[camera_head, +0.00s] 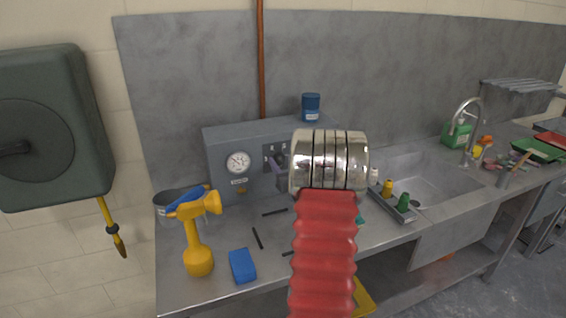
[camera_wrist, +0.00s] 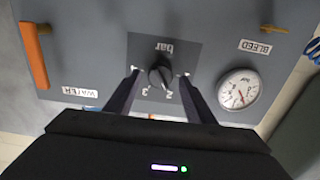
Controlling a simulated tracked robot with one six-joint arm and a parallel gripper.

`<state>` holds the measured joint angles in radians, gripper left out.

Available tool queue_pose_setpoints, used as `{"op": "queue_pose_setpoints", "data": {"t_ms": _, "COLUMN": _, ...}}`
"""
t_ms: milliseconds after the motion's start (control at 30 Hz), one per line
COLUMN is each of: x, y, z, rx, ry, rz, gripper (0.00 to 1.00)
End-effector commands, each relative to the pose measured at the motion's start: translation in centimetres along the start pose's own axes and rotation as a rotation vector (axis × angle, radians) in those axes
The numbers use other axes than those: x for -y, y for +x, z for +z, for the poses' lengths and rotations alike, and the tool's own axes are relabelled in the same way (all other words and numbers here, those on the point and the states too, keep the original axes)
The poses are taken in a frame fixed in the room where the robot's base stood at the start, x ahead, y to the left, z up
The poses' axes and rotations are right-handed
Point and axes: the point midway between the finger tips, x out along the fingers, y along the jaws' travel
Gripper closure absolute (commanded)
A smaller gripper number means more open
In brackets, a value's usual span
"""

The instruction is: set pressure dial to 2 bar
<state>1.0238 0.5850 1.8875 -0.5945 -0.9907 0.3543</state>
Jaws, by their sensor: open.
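The pressure dial is a black knob (camera_wrist: 162,76) on a dark plate marked "bar" on the grey panel box (camera_head: 219,133). The wrist view shows the panel upside down. The numbers 2 and 3 show beside the knob; other marks are partly covered by my fingers. The knob is turned at a slant, and its exact setting is hard to tell. My gripper (camera_wrist: 162,73) is open, with one finger on each side of the knob; contact is not clear. In the head view, my arm hides most of the dial and gripper.
A round gauge (camera_wrist: 239,89) sits beside the dial, near a BLEED label (camera_wrist: 262,47) and brass lever. An orange handle (camera_wrist: 34,55) is near the WATER label (camera_wrist: 80,92).

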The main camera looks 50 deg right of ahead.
Motion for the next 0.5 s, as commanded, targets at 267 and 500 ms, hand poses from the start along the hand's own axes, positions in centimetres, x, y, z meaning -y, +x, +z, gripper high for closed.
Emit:
{"op": "queue_pose_setpoints", "data": {"t_ms": 267, "x": -0.05, "y": 0.6, "z": 0.03, "rx": 0.0, "ry": 0.001, "rz": 0.001, "gripper": 0.51}}
{"op": "queue_pose_setpoints", "data": {"t_ms": 500, "x": -0.07, "y": 0.56, "z": 0.02, "rx": 0.0, "ry": 0.0, "rz": 0.001, "gripper": 0.59}}
